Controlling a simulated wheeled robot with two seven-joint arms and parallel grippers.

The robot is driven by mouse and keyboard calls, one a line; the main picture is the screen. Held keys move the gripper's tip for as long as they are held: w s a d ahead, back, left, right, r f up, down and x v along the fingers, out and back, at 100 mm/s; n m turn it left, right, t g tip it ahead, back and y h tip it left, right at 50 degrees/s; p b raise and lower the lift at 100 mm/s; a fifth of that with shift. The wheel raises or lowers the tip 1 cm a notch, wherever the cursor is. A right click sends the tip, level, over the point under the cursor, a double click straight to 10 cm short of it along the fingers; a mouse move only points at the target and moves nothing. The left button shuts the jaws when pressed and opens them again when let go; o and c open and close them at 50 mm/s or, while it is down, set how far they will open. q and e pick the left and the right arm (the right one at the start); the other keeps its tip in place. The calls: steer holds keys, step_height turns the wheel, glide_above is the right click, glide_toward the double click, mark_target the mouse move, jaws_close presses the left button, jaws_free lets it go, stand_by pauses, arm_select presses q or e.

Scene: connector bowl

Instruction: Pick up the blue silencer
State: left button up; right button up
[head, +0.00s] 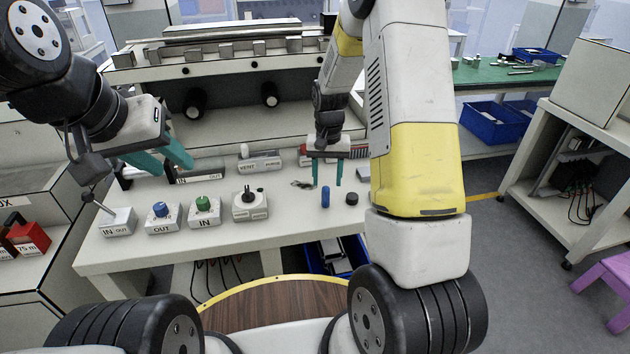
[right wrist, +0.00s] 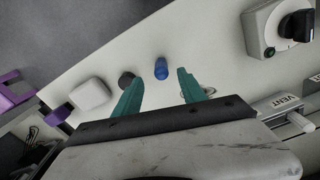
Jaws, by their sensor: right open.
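The blue silencer (head: 325,197) is a small blue cylinder standing upright on the white workbench (head: 290,226), near its front right. It also shows in the right wrist view (right wrist: 161,68), a little beyond the fingertips and between their lines. My right gripper (head: 327,186) is open and empty, pointing down with its teal fingers just behind and above the silencer. In the right wrist view its two fingers (right wrist: 160,81) are spread apart with nothing between them. My left gripper (head: 175,168) is open and empty above the left part of the bench.
A short black cylinder (head: 352,199) stands close to the right of the silencer. A grey box with a black knob (head: 249,203) is to its left. IN/OUT boxes with a blue knob (head: 160,209) and a green knob (head: 203,204) stand farther left.

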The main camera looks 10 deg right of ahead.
mark_target(326, 187)
step_height(326, 187, down, 4)
steer(key=shift+s+a+f, duration=0.1)
steer(key=shift+a+f, duration=0.05)
jaws_close()
stand_by(0.4)
